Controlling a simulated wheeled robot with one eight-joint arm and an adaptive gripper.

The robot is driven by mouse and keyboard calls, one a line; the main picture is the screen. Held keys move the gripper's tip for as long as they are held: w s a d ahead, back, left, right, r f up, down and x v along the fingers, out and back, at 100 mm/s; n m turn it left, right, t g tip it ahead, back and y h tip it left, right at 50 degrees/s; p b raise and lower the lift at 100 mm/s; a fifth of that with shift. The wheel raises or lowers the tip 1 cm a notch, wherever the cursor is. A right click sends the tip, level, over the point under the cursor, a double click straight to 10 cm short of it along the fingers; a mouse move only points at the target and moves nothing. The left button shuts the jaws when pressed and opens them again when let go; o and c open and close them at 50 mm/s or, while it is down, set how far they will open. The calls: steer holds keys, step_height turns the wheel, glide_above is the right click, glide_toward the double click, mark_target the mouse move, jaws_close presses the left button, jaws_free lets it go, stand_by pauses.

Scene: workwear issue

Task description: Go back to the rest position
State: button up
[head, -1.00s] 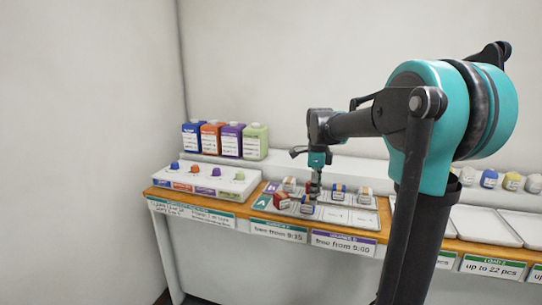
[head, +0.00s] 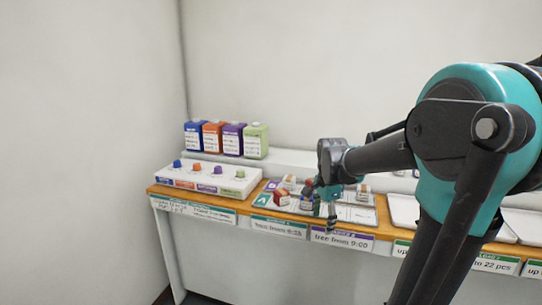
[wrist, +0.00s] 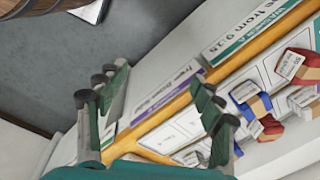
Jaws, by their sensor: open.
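My gripper (head: 324,212) is at the front part of the table in the head view, above or just in front of the table's front edge. Its two fingers stand wide apart in the wrist view (wrist: 155,92), with nothing between them. The tray (head: 352,214) with marked cells lies behind it, partly hidden by my arm. A red item (head: 281,197) and several small banded bundles (head: 364,192) rest there. In the wrist view, a red item (wrist: 298,66) and a blue banded one (wrist: 250,96) lie to the right of my fingers, apart from them.
A white stand (head: 206,180) with several coloured knobs is at the left. Several coloured bottles (head: 228,139) stand behind it on a ledge. White trays (head: 405,208) are at the right, largely behind my arm. The floor (wrist: 45,60) before the table shows free room.

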steer(key=s+d+f+n+t, duration=0.2)
steer(key=s+f+n, duration=1)
steer(key=s, duration=0.3)
steer(key=shift+d+f+n+t, duration=0.15)
steer(key=shift+f+n+t, duration=0.2)
steer(key=shift+n, duration=0.55)
steer(key=shift+s+r, duration=0.1)
